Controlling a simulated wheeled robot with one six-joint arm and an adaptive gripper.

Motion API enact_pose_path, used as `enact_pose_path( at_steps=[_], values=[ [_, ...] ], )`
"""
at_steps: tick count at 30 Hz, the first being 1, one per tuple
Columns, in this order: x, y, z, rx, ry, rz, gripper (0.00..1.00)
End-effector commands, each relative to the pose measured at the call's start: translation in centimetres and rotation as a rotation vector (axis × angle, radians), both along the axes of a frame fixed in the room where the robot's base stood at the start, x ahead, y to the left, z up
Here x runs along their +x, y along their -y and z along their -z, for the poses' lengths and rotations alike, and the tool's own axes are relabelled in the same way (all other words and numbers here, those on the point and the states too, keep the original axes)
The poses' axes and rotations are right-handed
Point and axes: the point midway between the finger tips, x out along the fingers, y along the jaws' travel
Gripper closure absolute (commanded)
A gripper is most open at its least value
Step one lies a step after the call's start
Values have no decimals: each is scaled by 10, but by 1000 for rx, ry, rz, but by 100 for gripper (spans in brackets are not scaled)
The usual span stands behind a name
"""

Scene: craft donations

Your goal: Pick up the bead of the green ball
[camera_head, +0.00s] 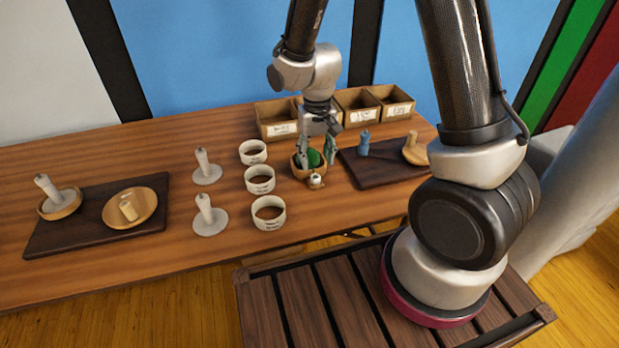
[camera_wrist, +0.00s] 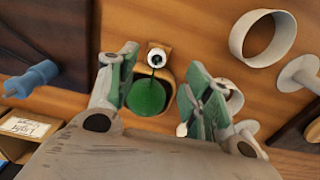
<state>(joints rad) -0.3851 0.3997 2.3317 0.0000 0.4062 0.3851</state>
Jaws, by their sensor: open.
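The green ball (camera_head: 314,158) sits in a small wooden bowl (camera_head: 298,171) on the long table. In the wrist view the green ball (camera_wrist: 147,97) has a thin dark strand leading to a white bead (camera_wrist: 157,57) with a dark hole. The bead (camera_head: 315,181) hangs at the front rim of the bowl in the head view. My gripper (camera_head: 317,156) is open above the bowl, one finger on each side of the ball. In the wrist view my gripper (camera_wrist: 158,72) is empty, with the strand and ball showing between its fingers. Touching cannot be told.
Three white rings (camera_head: 260,180) stand to the left of the bowl, with white knobbed stands (camera_head: 207,168) beyond. A dark board (camera_head: 385,174) with a blue peg (camera_head: 364,144) lies to the right. Labelled wooden boxes (camera_head: 277,118) stand behind. Another dark board (camera_head: 60,238) lies far left.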

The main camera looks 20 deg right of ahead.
Motion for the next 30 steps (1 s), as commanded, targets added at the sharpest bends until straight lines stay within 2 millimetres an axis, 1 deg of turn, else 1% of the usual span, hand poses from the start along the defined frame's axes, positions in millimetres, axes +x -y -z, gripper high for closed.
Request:
enact_pose_path(
  at_steps=[8, 12, 15, 18, 23, 30],
  values=[
    [0, 2, 36, -3, -7, 2, 50],
    [3, 3, 59, -3, -7, 1, 50],
    [3, 2, 69, -1, -5, 0, 50],
    [3, 2, 73, -1, -4, 0, 50],
    [3, 2, 72, -1, -4, 0, 50],
    [3, 2, 72, -1, -4, 0, 81]
  ],
)
